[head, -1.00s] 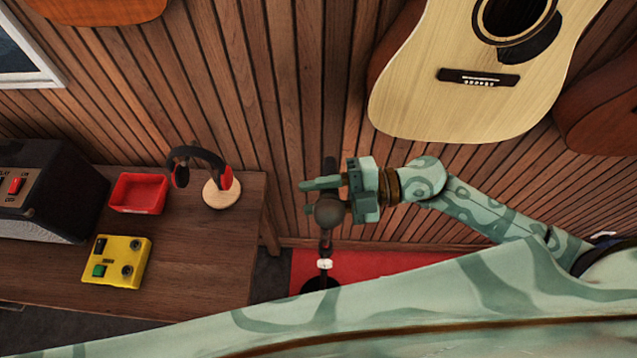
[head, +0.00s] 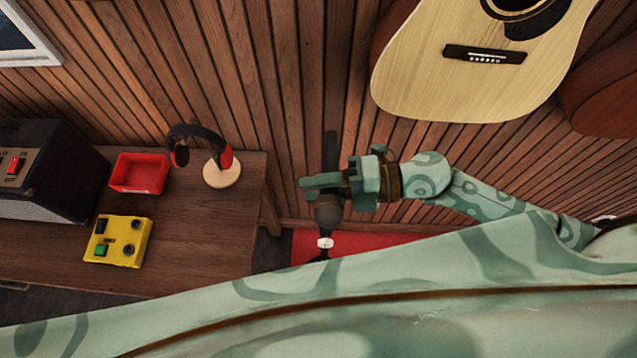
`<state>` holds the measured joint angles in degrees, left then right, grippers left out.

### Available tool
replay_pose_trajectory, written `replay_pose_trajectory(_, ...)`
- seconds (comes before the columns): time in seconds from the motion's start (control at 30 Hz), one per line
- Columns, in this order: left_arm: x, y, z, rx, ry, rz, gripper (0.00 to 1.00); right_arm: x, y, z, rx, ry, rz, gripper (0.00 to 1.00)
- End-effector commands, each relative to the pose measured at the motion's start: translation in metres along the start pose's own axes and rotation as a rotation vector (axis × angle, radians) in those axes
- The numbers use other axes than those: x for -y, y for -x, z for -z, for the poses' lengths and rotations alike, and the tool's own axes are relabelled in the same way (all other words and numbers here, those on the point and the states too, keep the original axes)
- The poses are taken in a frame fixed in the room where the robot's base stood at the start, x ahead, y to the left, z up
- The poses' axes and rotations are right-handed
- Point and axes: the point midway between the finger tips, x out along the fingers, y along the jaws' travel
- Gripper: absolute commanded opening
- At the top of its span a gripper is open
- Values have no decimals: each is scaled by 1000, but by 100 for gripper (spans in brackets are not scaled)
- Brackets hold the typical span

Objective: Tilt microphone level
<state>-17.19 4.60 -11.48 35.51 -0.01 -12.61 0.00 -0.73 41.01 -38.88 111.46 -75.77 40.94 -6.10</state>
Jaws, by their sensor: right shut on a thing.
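The microphone (head: 329,210) has a dark round head and sits on a stand (head: 325,243) with a white collar, to the right of the table. My right gripper (head: 325,190) reaches in from the right and is shut on the microphone. Its fingers lie across the microphone just behind the round head, hiding part of the body. The lower stand is hidden behind my own pale green arm in the foreground. I cannot tell the microphone's exact tilt. My left gripper is not in view.
A wooden table (head: 190,262) at left holds an amplifier (head: 42,180), a red tray (head: 139,187), a yellow pedal (head: 117,241) and headphones (head: 200,137) on a round stand (head: 222,174). An acoustic guitar (head: 430,80) hangs on the slatted wall. A red mat (head: 375,243) lies below.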

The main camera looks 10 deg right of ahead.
Motion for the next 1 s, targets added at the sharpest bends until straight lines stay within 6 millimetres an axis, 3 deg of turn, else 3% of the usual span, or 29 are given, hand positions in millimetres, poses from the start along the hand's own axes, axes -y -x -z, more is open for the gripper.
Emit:
replay_pose_trajectory(0.2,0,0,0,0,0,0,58,1,0,1,-1,-3,1,0)
replay_pose_trajectory(0.23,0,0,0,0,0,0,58,1,0,1,-2,-4,1,40)
replay_pose_trajectory(0.3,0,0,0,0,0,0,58,1,0,0,-1,-3,1,56)
replay_pose_trajectory(0.8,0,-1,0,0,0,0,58,1,2,0,0,-2,1,56)
replay_pose_trajectory(1.0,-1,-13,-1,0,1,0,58,4,28,0,-1,-2,5,56)
